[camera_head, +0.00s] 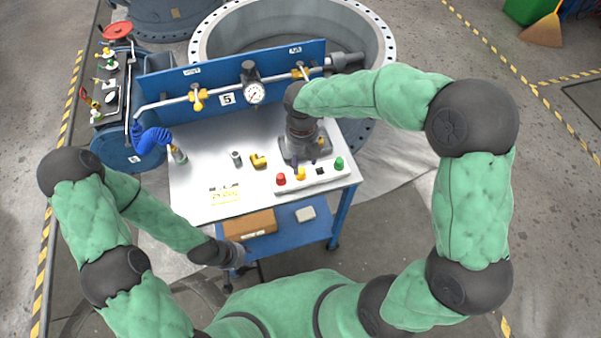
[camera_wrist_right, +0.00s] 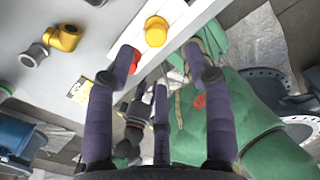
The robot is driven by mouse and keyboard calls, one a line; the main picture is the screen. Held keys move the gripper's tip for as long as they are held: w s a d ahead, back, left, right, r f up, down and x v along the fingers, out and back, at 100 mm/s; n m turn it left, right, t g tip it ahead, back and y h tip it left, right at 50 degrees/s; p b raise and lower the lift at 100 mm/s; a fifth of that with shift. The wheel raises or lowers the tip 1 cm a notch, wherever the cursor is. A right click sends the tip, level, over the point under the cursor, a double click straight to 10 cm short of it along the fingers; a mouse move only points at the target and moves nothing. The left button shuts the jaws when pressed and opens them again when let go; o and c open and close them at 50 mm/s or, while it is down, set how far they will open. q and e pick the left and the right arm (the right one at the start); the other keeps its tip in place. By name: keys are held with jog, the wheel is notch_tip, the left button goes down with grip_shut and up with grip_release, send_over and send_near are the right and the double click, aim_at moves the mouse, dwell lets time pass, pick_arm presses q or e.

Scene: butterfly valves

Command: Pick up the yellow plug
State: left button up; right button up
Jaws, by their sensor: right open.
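The yellow plug (camera_head: 258,160) lies on the metal table top left of the button strip. In the right wrist view the yellow plug (camera_wrist_right: 66,37) shows at the upper left, outside the fingers. My right gripper (camera_head: 304,160) points down over the table, to the right of the plug and just behind the button strip. In the right wrist view my right gripper (camera_wrist_right: 160,60) has its fingers spread, with nothing held. My left gripper (camera_head: 235,256) is low at the table's front edge, well away from the plug; its fingers cannot be made out.
A grey fitting (camera_head: 235,157) stands left of the plug. The strip (camera_head: 318,177) carries red, yellow, black and green buttons. A blue panel (camera_head: 225,72) with pipe, valves and gauge (camera_head: 254,92) closes the back. A blue hose (camera_head: 151,139) is at the left. A cardboard box (camera_head: 249,224) sits below.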

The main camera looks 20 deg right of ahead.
aim_at(301, 170)
notch_tip(301, 170, down, 2)
jog(key=shift+w+f, duration=0.1)
jog(key=shift+w, duration=0.05)
notch_tip(301, 170, down, 5)
jog(key=shift+w+f+b, duration=0.1)
jog(key=shift+w+b, duration=0.05)
jog(key=shift+b, duration=1)
jog(key=c, duration=0.9)
